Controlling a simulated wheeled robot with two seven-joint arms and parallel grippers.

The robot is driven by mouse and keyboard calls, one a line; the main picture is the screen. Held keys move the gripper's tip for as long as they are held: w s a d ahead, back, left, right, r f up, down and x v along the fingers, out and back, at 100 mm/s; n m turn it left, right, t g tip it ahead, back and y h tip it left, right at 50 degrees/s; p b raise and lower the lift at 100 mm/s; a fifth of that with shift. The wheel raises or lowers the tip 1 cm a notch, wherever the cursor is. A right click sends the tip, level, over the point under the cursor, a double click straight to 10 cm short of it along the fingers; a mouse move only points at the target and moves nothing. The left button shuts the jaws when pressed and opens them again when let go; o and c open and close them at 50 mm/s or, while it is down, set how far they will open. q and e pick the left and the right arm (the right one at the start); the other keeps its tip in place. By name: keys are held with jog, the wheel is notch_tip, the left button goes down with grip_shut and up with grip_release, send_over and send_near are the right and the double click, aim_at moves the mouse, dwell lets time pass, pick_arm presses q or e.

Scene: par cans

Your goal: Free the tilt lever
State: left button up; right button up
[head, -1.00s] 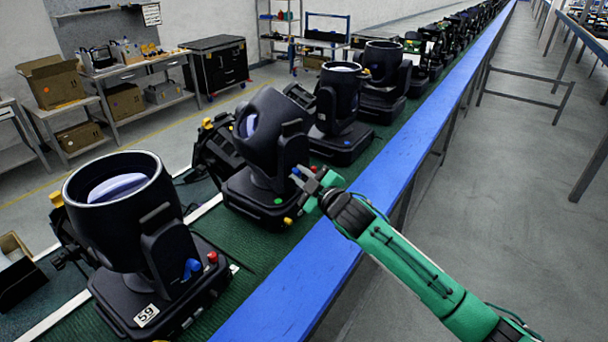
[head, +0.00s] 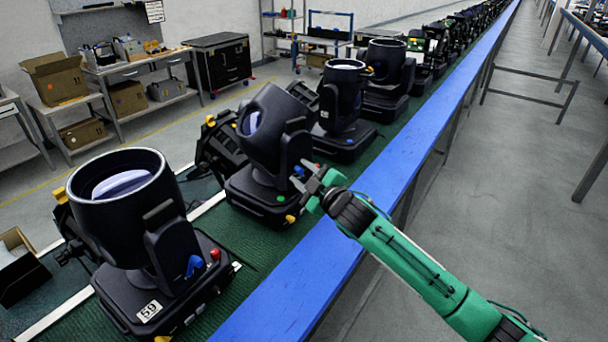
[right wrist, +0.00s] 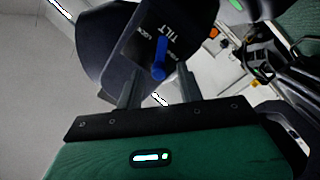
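The tilt lever (right wrist: 159,57) is a blue handle on a black moving-head light's arm, beside white TILT and LOCK lettering in the right wrist view. A smaller label on its other side is too small to read. In the head view the lever is a small blue spot (head: 298,171) on the tilted black light (head: 262,150), second from the front. My right gripper (head: 308,180) is close to it. In the right wrist view its two fingers (right wrist: 158,92) are apart, pointing at the lever with one on each side; contact is not clear. My left gripper is not in view.
The front light (head: 122,220), labelled 59, has its own blue and red knobs. A row of lights stands on the green belt (head: 228,250), bordered by a blue rail (head: 320,258). A red knob and a yellow knob (head: 290,218) lie near the gripper.

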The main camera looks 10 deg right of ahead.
jog(key=shift+s, duration=0.1)
jog(key=shift+s+d+f, duration=0.15)
jog(key=shift+s+d, duration=0.05)
jog(key=shift+s, duration=0.05)
jog(key=b+v, duration=0.4)
jog(key=v, duration=0.9)
